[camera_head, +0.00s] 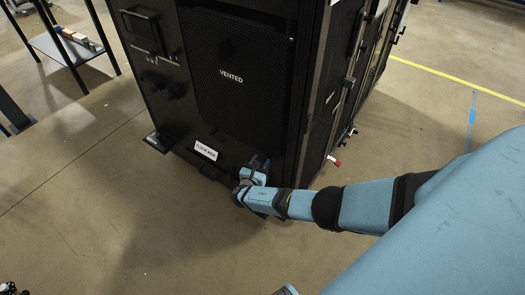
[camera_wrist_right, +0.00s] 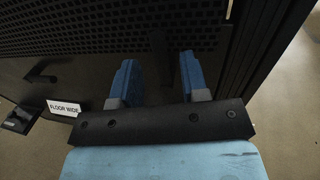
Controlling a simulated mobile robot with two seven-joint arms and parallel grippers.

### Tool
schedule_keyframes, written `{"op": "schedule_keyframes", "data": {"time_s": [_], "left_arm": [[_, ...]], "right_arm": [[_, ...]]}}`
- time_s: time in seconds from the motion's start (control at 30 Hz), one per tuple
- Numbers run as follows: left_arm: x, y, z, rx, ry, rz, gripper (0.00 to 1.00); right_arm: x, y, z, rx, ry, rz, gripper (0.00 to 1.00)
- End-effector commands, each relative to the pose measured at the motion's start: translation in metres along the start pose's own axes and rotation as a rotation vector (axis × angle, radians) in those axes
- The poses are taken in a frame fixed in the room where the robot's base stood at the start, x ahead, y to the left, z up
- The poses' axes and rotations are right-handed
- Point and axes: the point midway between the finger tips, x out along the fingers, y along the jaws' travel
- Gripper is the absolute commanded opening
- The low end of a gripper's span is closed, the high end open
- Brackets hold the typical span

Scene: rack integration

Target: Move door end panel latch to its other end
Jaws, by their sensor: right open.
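The black door end panel (camera_head: 225,105) of the rack has a mesh area marked "VENTED" and a white "FLOOR WIDE" label low down. My right gripper (camera_head: 259,162) is low in front of the panel, right of that label. In the right wrist view my gripper (camera_wrist_right: 157,62) is open, with its two blue fingers pointing at the panel. A dark upright bar (camera_wrist_right: 160,52), possibly the latch, shows between the fingers below the mesh; I cannot tell whether they touch it. The latch cannot be made out in the head view. My left gripper is not in view.
A small dark handle-like part (camera_wrist_right: 40,75) shows left of the gripper in the wrist view. A dark foot (camera_head: 158,142) sticks out at the rack's lower left. A table (camera_head: 70,45) stands at the back left.

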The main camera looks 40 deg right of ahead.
Motion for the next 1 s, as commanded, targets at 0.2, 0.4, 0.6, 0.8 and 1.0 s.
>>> {"op": "schedule_keyframes", "data": {"time_s": [0.2,0.4,0.6,0.8,1.0], "left_arm": [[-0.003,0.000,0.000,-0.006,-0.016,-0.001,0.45],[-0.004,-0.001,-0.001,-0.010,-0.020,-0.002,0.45],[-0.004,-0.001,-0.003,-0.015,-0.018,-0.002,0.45],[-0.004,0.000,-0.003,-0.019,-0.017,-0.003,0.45],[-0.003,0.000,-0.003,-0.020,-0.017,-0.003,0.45]], "right_arm": [[-0.051,0.000,0.001,0.000,0.004,0.002,0.41],[-0.093,0.000,0.001,0.000,0.002,0.001,0.41],[-0.116,0.000,0.001,-0.001,0.000,0.000,0.41],[-0.121,0.000,0.001,0.000,-0.001,0.000,0.41],[-0.121,0.000,0.001,0.000,-0.001,0.000,0.41]]}}
